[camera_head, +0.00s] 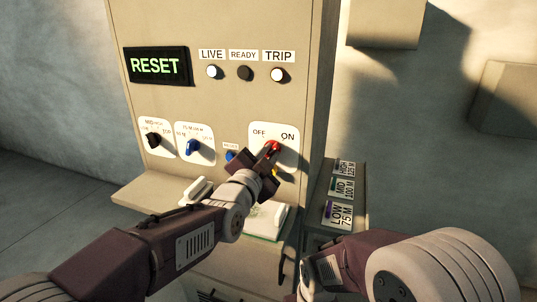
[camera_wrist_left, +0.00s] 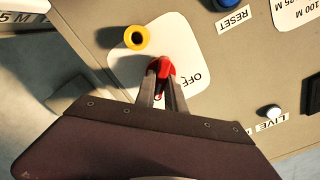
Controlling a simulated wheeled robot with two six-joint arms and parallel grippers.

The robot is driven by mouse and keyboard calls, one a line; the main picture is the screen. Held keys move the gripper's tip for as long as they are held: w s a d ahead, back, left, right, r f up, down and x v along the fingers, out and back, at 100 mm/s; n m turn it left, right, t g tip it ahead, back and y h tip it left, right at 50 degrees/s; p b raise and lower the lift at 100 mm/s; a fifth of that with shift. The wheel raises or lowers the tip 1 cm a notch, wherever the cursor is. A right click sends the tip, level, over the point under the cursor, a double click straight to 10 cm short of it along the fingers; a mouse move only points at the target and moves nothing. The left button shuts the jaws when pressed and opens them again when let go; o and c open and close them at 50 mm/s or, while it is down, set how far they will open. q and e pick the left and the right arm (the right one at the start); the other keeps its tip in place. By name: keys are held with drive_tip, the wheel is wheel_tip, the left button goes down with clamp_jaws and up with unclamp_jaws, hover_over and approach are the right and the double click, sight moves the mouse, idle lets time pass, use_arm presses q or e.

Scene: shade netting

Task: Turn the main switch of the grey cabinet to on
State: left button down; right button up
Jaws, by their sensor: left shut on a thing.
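The grey cabinet (camera_head: 225,30) stands in front of me. Its main switch is a red knob (camera_head: 272,146) on a white plate marked OFF and ON. The red knob also shows in the wrist view (camera_wrist_left: 165,68), by the OFF label. My left gripper (camera_head: 266,158) is at the plate, its fingers shut on the red knob (camera_wrist_left: 164,82). The fingers cover part of the knob, so I cannot tell exactly which way it points. My right arm shows at the lower right, but its gripper is not visible.
A blue reset button (camera_head: 231,155), a blue knob (camera_head: 193,147) and a black knob (camera_head: 154,140) are to the left. The display (camera_head: 156,66) reads RESET. LIVE and TRIP lamps look white; READY is dark.

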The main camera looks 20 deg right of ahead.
use_arm(q)
drive_tip(key=shift+m, duration=0.3)
drive_tip(key=c, duration=1.4)
unclamp_jaws()
drive_tip(key=b+v, duration=0.1)
drive_tip(key=v, duration=0.8)
